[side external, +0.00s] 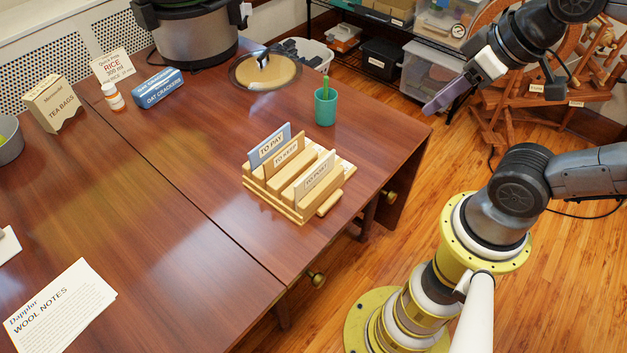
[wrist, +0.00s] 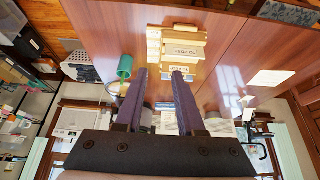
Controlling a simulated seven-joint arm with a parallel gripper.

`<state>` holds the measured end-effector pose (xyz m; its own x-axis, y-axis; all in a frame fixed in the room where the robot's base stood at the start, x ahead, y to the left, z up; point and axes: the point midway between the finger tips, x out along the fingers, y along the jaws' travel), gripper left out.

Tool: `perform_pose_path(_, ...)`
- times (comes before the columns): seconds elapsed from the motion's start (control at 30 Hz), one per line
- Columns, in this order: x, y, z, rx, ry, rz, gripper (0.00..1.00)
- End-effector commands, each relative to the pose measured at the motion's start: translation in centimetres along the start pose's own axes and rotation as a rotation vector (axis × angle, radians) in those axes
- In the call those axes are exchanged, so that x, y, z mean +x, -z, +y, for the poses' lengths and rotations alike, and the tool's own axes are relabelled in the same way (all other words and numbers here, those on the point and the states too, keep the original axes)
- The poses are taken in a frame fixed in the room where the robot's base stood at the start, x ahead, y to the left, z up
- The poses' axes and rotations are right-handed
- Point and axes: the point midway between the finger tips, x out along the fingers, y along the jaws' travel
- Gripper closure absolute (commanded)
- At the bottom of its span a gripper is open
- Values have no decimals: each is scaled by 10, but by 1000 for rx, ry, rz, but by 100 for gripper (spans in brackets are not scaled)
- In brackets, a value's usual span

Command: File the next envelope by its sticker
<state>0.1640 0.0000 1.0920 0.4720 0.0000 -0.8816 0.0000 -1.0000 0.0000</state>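A light wooden letter rack (side external: 272,204) stands on the table, with upright panels reading TO PAY (side external: 271,147), TO KEEP (side external: 286,154) and TO POST (side external: 314,178). The TO PAY panel looks blue-grey; the others are wood coloured. In the wrist view the rack (wrist: 190,48) lies beyond my fingertips. My gripper (side external: 428,108) is up in the air to the right of the rack, past the table edge. In the wrist view its purple fingers (wrist: 160,73) are apart with nothing visible between them. No envelope or sticker can be made out for certain.
A teal cup (side external: 325,108) stands behind the rack, near a pan lid (side external: 265,72). A WOOL NOTES sheet (side external: 61,308) and a cut-off white item (side external: 8,245) lie at left. Tea box (side external: 57,103), crackers (side external: 158,88) and cooker (side external: 195,35) stand at the back. The table's middle is clear.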

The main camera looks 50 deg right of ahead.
Motion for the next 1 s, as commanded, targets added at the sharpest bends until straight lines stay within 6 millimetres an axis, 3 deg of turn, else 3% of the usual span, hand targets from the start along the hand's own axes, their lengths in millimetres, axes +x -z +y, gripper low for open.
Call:
perform_pose_path(0.33,0,0,0,0,0,0,62)
perform_pose_path(0.4,0,0,0,0,0,0,56)
perform_pose_path(0.67,0,0,0,-13,0,0,56)
perform_pose_path(0.83,-3,4,0,-178,-1,10,56)
perform_pose_path(1.0,-8,36,-2,-509,4,8,56)
